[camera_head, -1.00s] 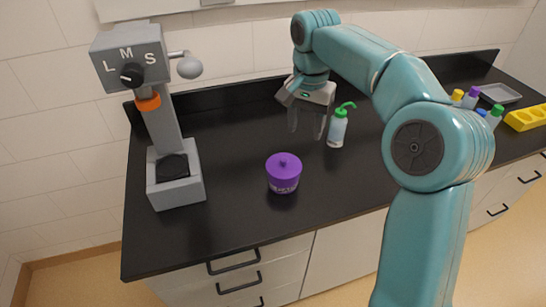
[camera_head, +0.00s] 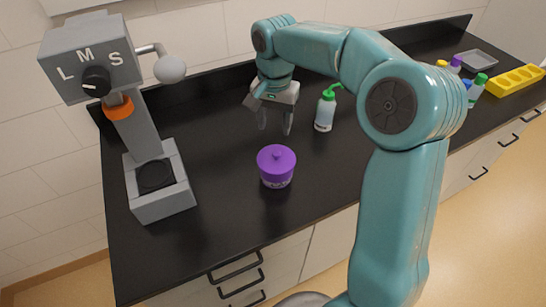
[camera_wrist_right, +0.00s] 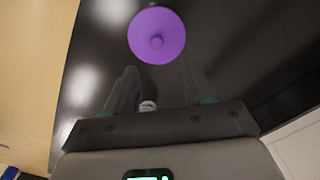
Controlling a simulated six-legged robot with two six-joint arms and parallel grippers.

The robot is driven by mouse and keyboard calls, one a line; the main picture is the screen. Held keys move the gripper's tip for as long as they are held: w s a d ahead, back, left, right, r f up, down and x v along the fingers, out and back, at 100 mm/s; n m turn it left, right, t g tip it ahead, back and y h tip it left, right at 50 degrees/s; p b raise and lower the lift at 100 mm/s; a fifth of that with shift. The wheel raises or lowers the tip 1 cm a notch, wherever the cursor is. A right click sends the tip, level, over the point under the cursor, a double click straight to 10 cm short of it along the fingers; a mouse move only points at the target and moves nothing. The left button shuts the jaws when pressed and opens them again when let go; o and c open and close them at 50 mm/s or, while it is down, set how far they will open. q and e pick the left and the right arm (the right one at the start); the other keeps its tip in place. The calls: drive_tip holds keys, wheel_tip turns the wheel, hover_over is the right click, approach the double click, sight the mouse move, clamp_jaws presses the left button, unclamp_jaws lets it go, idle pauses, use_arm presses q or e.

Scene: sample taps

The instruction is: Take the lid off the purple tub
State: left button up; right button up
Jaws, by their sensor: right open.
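The purple tub (camera_head: 276,177) stands upright on the black counter, with its purple lid (camera_head: 277,158) and small round knob on top. The lid also shows from above in the right wrist view (camera_wrist_right: 157,36), just beyond the fingertips. My right gripper (camera_head: 275,131) is open and empty, its fingers pointing down above the counter. In the head view it is behind the tub and apart from it. The two fingers also show in the right wrist view (camera_wrist_right: 158,82), with the lid ahead of the gap between them. My left gripper is not in view.
A grey dispenser (camera_head: 140,130) with a dial and lever stands left of the tub. A green-capped bottle (camera_head: 325,111) stands close right of my right gripper. Several small bottles, a grey tray (camera_head: 478,60) and a yellow rack (camera_head: 516,80) are at the far right. The counter around the tub is clear.

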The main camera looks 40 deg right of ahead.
sight(276, 153)
drive_tip(key=f, duration=0.3)
drive_tip(key=shift+s+d+f, duration=0.15)
drive_tip(key=shift+s+d, duration=0.15)
drive_tip(key=shift+s, duration=0.05)
drive_tip(key=shift+a+f, duration=0.3)
drive_tip(key=shift+f, duration=0.2)
drive_tip(key=f, duration=0.1)
drive_tip(key=f+p, duration=0.1)
drive_tip(key=f, duration=0.2)
drive_tip(key=shift+d+f, duration=0.25)
drive_tip(key=shift+f, duration=0.15)
drive_tip(key=shift+a+f, duration=0.1)
drive_tip(key=shift+f, duration=0.1)
drive_tip(key=shift+w+a, duration=0.1)
drive_tip(key=c, duration=0.9)
clamp_jaws()
